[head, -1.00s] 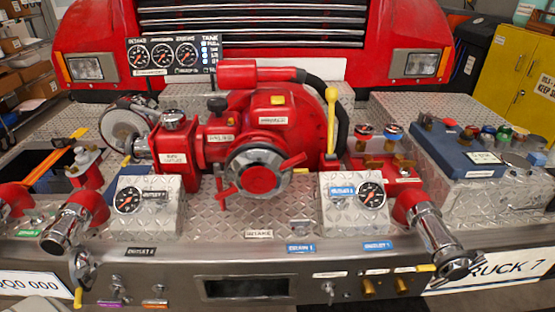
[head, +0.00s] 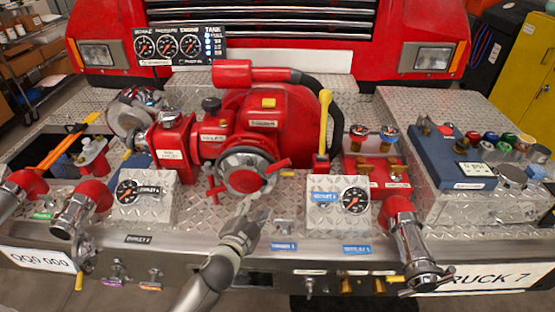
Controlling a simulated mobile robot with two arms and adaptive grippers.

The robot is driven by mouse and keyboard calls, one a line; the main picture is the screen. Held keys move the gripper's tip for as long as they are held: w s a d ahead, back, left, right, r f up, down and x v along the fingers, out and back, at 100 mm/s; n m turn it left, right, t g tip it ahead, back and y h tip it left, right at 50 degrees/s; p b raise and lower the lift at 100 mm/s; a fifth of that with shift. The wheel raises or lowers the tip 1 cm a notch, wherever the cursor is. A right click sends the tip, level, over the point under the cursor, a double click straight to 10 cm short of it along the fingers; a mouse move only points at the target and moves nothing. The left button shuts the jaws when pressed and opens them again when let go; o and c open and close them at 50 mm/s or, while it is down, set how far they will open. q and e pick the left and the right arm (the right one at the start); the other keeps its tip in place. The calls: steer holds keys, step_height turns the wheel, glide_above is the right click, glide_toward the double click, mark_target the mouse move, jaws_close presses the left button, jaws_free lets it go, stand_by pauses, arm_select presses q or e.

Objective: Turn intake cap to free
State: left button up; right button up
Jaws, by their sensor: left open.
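The intake cap (head: 243,180) is a round red disc in a chrome ring on the front of the red pump (head: 285,110). Red lugs stick out from it, one to the upper right (head: 279,165) and one to the lower left. My left gripper (head: 258,201) reaches up from the bottom of the head view. It is open, its fingers just below and in front of the cap, overlapping the cap's lower edge in the picture. I cannot tell whether the fingers touch it. My right gripper is not in view.
Gauge boxes stand left (head: 145,207) and right (head: 338,208) of the cap. A yellow lever (head: 323,125) rises to the right of the pump. Chrome outlets (head: 408,240) jut over the bumper on both sides. Bare diamond plate lies around the cap.

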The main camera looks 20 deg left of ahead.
mark_target(279, 168)
arm_select(q)
step_height(279, 168, up, 6)
steer(key=w+d+m+t+h, duration=0.2)
steer(key=m, duration=0.1)
steer(key=w, duration=0.3)
steer(key=w+p, duration=0.1)
steer(key=w, duration=0.7)
steer(key=shift+d+f+p, duration=0.1)
steer(key=shift+d+p, duration=0.25)
steer(key=shift+s, duration=0.1)
steer(key=shift+c, duration=0.5)
jaws_close()
